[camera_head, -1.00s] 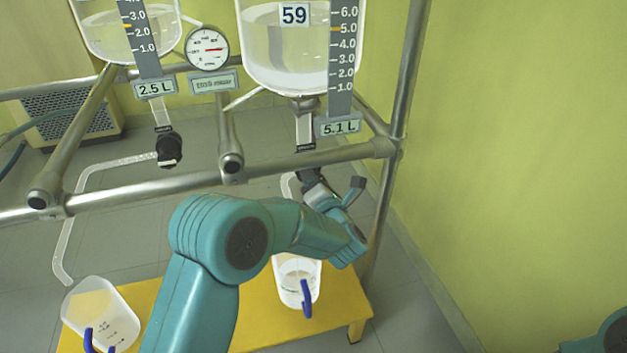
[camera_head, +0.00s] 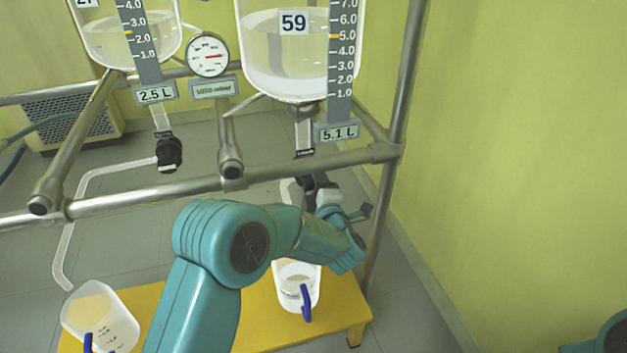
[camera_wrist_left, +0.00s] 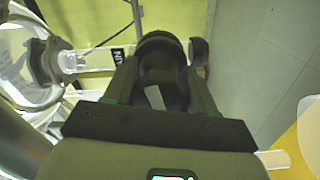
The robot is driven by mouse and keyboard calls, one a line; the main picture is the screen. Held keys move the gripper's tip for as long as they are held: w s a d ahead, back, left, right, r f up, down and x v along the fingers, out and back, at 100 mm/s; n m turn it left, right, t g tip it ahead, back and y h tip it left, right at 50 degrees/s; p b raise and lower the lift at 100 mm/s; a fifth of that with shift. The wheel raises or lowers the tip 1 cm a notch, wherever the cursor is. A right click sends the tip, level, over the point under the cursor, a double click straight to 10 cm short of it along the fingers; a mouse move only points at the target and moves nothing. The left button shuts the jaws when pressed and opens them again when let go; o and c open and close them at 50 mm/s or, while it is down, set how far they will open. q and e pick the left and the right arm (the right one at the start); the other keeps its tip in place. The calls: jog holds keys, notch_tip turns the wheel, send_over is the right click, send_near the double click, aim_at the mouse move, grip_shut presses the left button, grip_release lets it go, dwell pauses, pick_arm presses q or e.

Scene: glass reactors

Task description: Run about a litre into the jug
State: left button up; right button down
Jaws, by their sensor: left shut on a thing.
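The glass reactor marked 59 (camera_head: 300,60) hangs in the frame, holding clear liquid; its display (camera_head: 336,132) reads 5.1 L. Its bottom outlet runs down to a dark valve, mostly hidden behind my left arm. My left gripper (camera_head: 312,183) is at this valve, shut on its dark handle, which shows between the fingers in the left wrist view (camera_wrist_left: 160,75). A clear jug (camera_head: 290,290) with a blue handle stands below, on the yellow platform (camera_head: 245,325); my forearm partly covers it. Whether liquid is running cannot be told. My right gripper is out of view.
A second reactor (camera_head: 105,40), with a 2.5 L display, has a black valve (camera_head: 169,153) and a bent outlet tube above another jug (camera_head: 100,318). A steel rail (camera_head: 130,198) crosses before both outlets. A green wall (camera_head: 510,150) stands at the right.

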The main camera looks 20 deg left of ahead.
pick_arm(q)
jog(key=shift+m, duration=0.7)
jog(key=o, duration=1)
jog(key=shift+p+v, duration=1.85)
jog(key=shift+v, duration=6.35)
